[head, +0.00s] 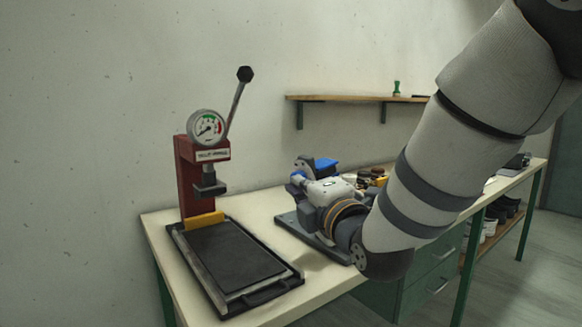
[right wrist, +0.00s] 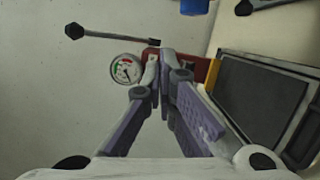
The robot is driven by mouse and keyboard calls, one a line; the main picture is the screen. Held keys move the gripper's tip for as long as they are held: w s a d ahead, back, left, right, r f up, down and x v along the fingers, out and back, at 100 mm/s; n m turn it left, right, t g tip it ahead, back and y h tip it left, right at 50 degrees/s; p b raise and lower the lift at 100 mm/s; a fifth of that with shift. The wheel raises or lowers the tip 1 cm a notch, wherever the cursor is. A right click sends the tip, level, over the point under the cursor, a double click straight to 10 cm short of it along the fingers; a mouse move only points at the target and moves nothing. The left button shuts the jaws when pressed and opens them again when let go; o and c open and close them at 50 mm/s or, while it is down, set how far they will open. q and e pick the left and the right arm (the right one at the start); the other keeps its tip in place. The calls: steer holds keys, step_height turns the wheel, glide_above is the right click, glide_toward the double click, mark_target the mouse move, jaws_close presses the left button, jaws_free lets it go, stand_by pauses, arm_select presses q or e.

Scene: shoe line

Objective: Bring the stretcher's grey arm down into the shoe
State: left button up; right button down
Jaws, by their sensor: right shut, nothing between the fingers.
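My right gripper (head: 296,180) is above the bench, in front of the stretcher. In the right wrist view its fingertips (right wrist: 164,60) are close together, with nothing held between them. A flat dark grey base (head: 288,219) lies under it, apparently the stretcher's. A blue part (head: 326,163) shows just behind the gripper, and a blue piece (right wrist: 194,6) is cut off at the top of the right wrist view. I cannot tell if it is the shoe. My wrist hides most of the stretcher, and I cannot pick out its grey arm. My left gripper is not in view.
A red press (head: 191,173) with a gauge (head: 207,127) and a raised lever (head: 236,105) stands to the left. A black plate (head: 232,257) lies before it. A wooden shelf (head: 350,98) is on the wall. Small items (head: 375,177) lie behind my arm.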

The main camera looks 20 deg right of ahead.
steer(key=shift+d, duration=0.1)
glide_toward(297, 165)
steer(key=w+a+r, duration=0.1)
steer(key=w+a, duration=0.2)
steer(key=a, duration=0.3)
steer(key=d, duration=0.2)
steer(key=w+d, duration=0.1)
steer(key=shift+d+r, duration=0.1)
steer(key=shift+r, duration=0.3)
